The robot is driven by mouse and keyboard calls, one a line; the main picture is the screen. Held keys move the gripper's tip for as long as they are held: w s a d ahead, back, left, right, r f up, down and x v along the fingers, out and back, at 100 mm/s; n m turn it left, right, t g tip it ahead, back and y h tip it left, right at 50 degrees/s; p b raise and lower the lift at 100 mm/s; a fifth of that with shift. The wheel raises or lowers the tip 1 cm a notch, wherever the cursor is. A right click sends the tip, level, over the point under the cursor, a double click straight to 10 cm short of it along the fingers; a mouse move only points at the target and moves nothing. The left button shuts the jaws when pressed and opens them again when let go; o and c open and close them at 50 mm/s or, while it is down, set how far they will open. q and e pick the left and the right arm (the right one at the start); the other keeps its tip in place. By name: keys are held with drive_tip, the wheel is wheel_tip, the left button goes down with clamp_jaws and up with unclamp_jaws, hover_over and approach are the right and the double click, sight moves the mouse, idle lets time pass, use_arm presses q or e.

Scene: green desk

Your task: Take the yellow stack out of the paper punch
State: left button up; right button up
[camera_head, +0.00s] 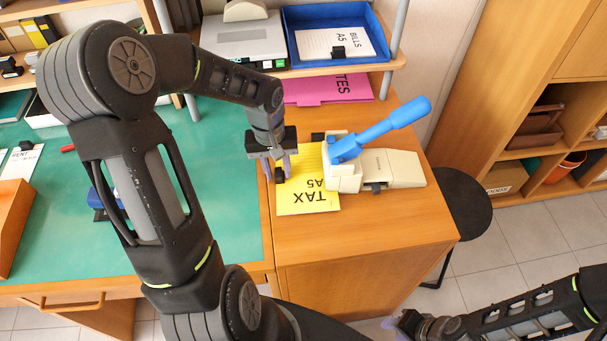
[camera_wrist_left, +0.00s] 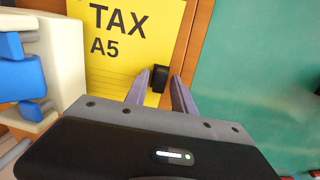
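The yellow stack (camera_head: 310,197), printed TAX A5, lies on the wooden top with its far right part at the cream paper punch (camera_head: 400,168). The punch has a raised blue lever (camera_head: 395,124). In the left wrist view, the yellow stack (camera_wrist_left: 112,68) has a black clip (camera_wrist_left: 159,77) at its edge. My left gripper (camera_head: 275,170) is over the stack's left edge, pointing down. Its fingers (camera_wrist_left: 158,92) are apart, one on each side of the clip, with gaps visible. My right gripper (camera_head: 391,323) is low at the bottom edge, away from the stack; its fingers are hard to make out.
Behind the punch lie a pink folder (camera_head: 325,90) and a blue tray (camera_head: 292,40) with a paper stack. The green desk mat (camera_head: 225,225) is left of the stack. A dark round stool (camera_head: 465,200) stands right of the wooden top. The top's front is clear.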

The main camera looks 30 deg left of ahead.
use_arm(q)
clamp_jaws()
idle(1.1)
